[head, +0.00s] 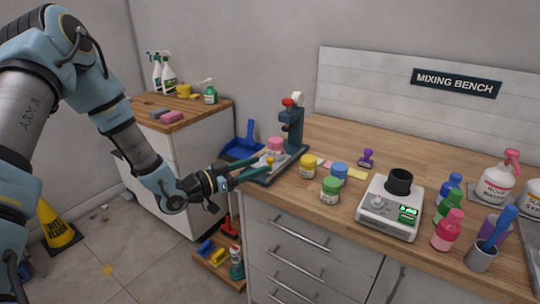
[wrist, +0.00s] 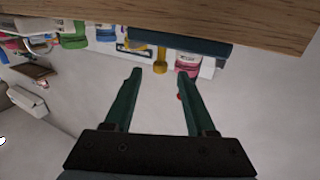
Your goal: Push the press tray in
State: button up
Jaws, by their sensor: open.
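The press is a blue-grey stand (head: 291,130) with a red knob on top, at the far left end of the mixing bench. A pink-lidded jar (head: 275,147) stands at its base, and it also shows in the wrist view (wrist: 188,63). A yellow knob (head: 270,160) sits at the front of the press tray; in the wrist view the knob (wrist: 160,60) lies just beyond and between my fingertips. My gripper (head: 266,165) is open, its two green fingers pointing at the tray front. It holds nothing. Whether a finger touches the knob is unclear.
Yellow (head: 308,167), blue (head: 339,173) and green (head: 330,190) lidded jars stand right of the press. A white scale (head: 391,206) and several bottles stand farther right. A side counter (head: 185,113) is behind my arm. A low crate (head: 220,259) sits on the floor.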

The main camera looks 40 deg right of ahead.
aim_at(270, 158)
jog(key=shift+s+d+p, duration=0.15)
jog(key=shift+d+p, duration=0.2)
jog(key=shift+d, duration=0.9)
jog(key=shift+s+d+p, duration=0.15)
jog(key=shift+d+p, duration=0.2)
jog(key=shift+d, duration=0.9)
grip_shut()
